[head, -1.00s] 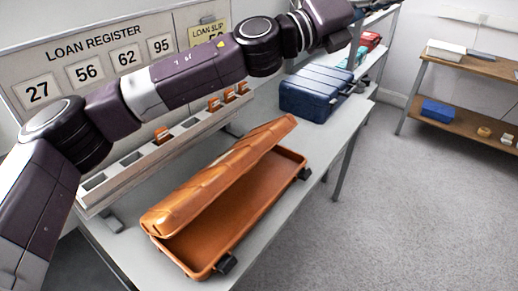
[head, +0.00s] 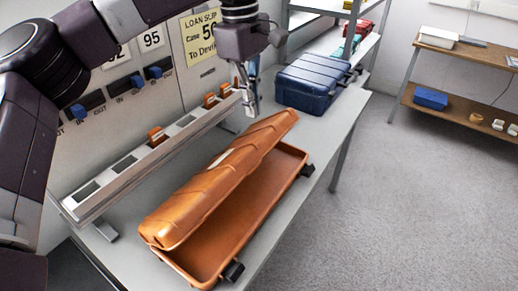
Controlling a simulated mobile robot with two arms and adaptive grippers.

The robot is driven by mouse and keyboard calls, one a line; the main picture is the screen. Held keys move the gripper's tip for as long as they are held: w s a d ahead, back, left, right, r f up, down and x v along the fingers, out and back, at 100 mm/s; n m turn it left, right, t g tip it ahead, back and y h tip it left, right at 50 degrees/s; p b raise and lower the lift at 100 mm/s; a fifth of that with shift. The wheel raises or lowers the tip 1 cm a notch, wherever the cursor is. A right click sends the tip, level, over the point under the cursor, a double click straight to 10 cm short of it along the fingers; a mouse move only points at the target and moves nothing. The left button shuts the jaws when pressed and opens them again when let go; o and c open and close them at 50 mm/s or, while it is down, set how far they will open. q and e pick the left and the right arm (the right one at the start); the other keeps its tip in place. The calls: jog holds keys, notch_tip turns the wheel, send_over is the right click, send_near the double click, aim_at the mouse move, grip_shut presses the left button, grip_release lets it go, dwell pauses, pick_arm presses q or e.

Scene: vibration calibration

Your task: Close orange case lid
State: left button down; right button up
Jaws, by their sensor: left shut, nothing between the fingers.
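The orange case (head: 262,208) lies on the grey table with its lid (head: 215,180) partly lowered, leaving a wedge-shaped gap along the front side. Two dark latches show on the front edge of its base. My left gripper (head: 251,108) points down, shut and empty, just behind the far end of the lid. It looks close to the lid, but I cannot tell whether it touches. My right gripper is not in view.
A slotted rack (head: 150,160) with orange pieces runs behind the case. A blue case (head: 312,82) stands farther along the table (head: 330,130). A board with a yellow loan slip (head: 202,38) stands behind. Open floor lies to the right.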

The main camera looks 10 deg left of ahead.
pick_arm(q)
jog(key=a+y, duration=0.1)
jog(key=a, duration=0.1)
jog(key=p, duration=0.2)
send_over(254, 166)
jog(key=w+a, duration=0.1)
jog(key=a, duration=0.2)
notch_tip(254, 166, down, 10)
jog(key=shift+w+d+r, duration=0.1)
jog(key=shift+w+d, duration=0.05)
jog(key=shift+s+d+f+p, duration=0.2)
jog(key=shift+d+f+p, duration=0.15)
jog(key=shift+d+f, duration=0.25)
jog(key=shift+s+d+f+p, duration=0.2)
jog(key=shift+d+f+p, duration=0.1)
jog(key=shift+d+f, duration=0.35)
jog(key=shift+f, duration=0.25)
jog(key=shift+s+f, duration=0.1)
